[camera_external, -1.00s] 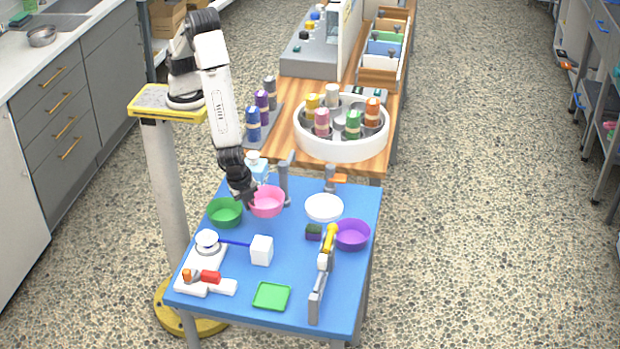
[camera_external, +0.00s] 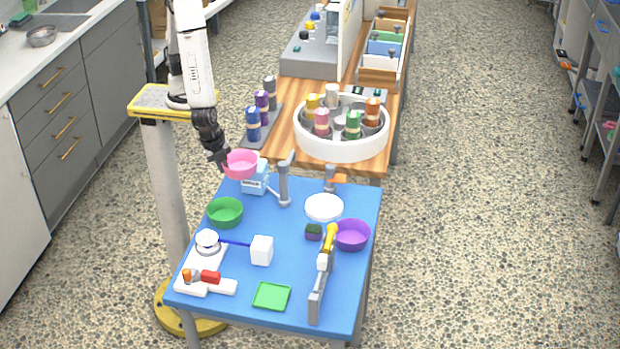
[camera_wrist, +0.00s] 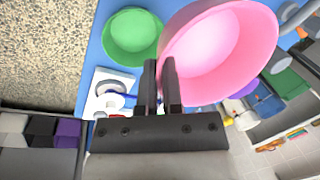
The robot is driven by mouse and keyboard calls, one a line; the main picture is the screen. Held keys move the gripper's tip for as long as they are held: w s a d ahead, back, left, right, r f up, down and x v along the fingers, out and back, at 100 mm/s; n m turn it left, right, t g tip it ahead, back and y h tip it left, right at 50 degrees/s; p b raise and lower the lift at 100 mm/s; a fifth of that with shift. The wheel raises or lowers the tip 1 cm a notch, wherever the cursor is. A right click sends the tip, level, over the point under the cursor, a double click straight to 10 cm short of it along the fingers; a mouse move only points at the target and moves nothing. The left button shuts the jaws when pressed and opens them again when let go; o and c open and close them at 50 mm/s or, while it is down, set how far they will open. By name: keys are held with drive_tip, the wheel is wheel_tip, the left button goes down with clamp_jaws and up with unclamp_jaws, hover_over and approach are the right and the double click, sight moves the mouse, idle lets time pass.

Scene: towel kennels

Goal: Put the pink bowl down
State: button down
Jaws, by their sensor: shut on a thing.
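The pink bowl (camera_external: 241,165) is held up in the air by my gripper (camera_external: 222,164), above the far left corner of the blue table. In the external view my gripper meets the bowl's left side. In the wrist view the pink bowl (camera_wrist: 222,52) fills the upper right, and my gripper (camera_wrist: 160,70) is shut on its near rim. The bowl looks empty and roughly level. Its underside is not visible in the wrist view.
The blue table (camera_external: 215,285) holds a green bowl (camera_external: 225,213), a purple bowl (camera_external: 352,236), a white plate (camera_external: 324,207) and a white scale (camera_external: 203,262). A light blue box (camera_external: 255,179) and a grey post (camera_external: 284,184) stand near the held bowl. Bare table lies mid-table.

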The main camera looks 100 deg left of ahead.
drive_tip(key=shift+r, duration=0.15)
idle(0.6)
drive_tip(key=shift+r, duration=2.25)
drive_tip(key=shift+w+r, duration=0.1)
drive_tip(key=shift+r, duration=0.05)
drive_tip(key=shift+w+d+n, duration=0.3)
drive_tip(key=shift+w+n, duration=0.1)
drive_tip(key=shift+w, duration=0.3)
drive_tip(key=w+a+n+g, duration=0.3)
drive_tip(key=w+n, duration=1.2)
drive_tip(key=w, duration=1.3)
wheel_tip(320, 180, down, 7)
drive_tip(key=shift+w+d+f+n, duration=0.15)
drive_tip(key=shift+w+f+n, duration=0.05)
drive_tip(key=shift+w+n, duration=0.1)
drive_tip(key=shift+f, duration=0.1)
